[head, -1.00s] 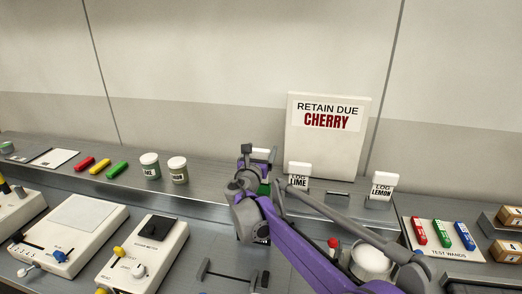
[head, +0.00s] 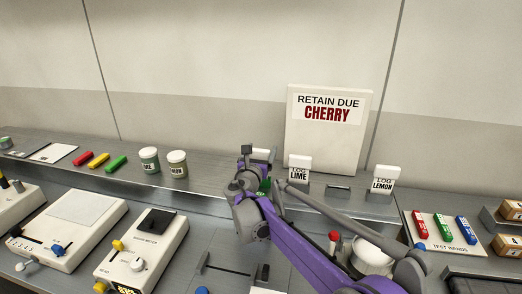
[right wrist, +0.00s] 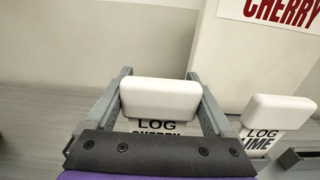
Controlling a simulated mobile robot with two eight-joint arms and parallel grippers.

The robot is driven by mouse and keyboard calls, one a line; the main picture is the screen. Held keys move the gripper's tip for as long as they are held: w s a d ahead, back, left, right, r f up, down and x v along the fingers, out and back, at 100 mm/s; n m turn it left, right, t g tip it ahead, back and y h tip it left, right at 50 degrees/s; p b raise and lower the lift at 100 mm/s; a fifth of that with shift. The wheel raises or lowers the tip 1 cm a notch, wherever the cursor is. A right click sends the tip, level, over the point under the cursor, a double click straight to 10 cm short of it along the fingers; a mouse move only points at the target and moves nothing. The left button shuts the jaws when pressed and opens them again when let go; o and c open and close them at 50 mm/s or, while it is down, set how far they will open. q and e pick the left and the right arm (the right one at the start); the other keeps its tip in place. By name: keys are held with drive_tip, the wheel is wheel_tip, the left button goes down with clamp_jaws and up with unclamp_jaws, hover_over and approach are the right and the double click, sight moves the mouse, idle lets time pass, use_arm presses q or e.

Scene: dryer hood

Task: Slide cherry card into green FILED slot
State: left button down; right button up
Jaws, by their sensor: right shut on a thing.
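My right gripper (head: 256,158) is shut on the white cherry card (right wrist: 160,98), with one finger at each side of its thick top. The lettering LOG CHERRY shows partly below that top in the right wrist view. In the head view, the card's white top (head: 263,154) shows just behind my gripper. A bit of green (head: 264,186) shows below the card, mostly covered by my gripper and arm. I cannot read a FILED label or tell whether the card's lower edge is in a slot. My left gripper is not in view.
The lime card (head: 299,168) stands close to the right of my gripper, and the lemon card (head: 384,181) farther right. An empty-looking dark holder (head: 338,190) sits between them. The RETAIN DUE CHERRY board (head: 328,135) stands behind. Two jars (head: 149,160) are at the left.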

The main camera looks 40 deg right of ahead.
drive_tip(key=shift+f, duration=0.4)
drive_tip(key=o, duration=1.1)
drive_tip(key=v, duration=1)
drive_tip(key=shift+s+a+b, duration=0.25)
drive_tip(key=shift+a+b, duration=0.05)
drive_tip(key=shift+b, duration=0.05)
